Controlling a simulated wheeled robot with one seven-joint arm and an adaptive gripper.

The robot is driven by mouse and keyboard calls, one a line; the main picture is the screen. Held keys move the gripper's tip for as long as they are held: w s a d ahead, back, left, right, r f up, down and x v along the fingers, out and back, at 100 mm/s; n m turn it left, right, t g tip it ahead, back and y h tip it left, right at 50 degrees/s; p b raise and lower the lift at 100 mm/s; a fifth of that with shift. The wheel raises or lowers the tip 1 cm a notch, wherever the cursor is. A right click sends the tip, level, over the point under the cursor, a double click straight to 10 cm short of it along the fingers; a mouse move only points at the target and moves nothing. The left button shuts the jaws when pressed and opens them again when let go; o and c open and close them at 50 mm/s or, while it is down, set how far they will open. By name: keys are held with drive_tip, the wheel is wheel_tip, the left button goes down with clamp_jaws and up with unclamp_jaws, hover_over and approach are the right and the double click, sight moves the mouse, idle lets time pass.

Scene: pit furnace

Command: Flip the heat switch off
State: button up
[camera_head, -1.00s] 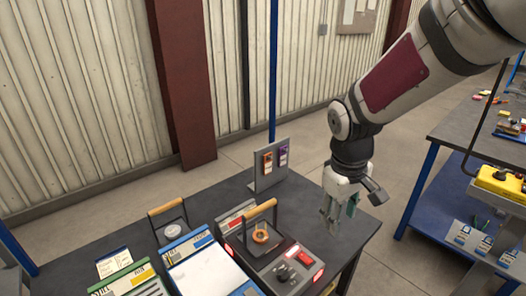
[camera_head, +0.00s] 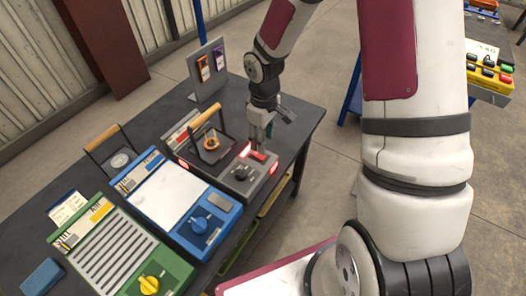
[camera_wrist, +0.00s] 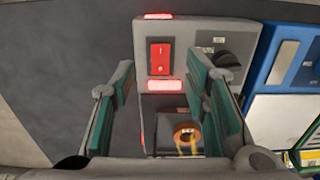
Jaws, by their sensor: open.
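The heat switch is a red rocker (camera_wrist: 160,59) on the grey panel of the furnace unit; the wrist view shows it ahead of my fingers, with lit red strips above and below it. In the head view the furnace unit (camera_head: 226,180) stands on the dark table, and the red switch (camera_head: 257,155) is partly hidden by my gripper. My gripper (camera_head: 261,142) is just above the switch, pointing down. In the wrist view my open gripper (camera_wrist: 160,85) has green-padded fingers on either side, with nothing between them. Whether a finger touches the switch cannot be told.
A dark knob (camera_head: 240,174) sits beside the switch. A handled lid with an orange ring (camera_head: 211,143) is behind it. A blue unit (camera_head: 172,201) and a green unit (camera_head: 118,248) stand left. An upright grey board (camera_head: 208,72) stands at the back.

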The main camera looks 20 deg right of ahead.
sight(264, 157)
wheel_tip(264, 157, down, 6)
drive_tip(key=shift+f, duration=0.25)
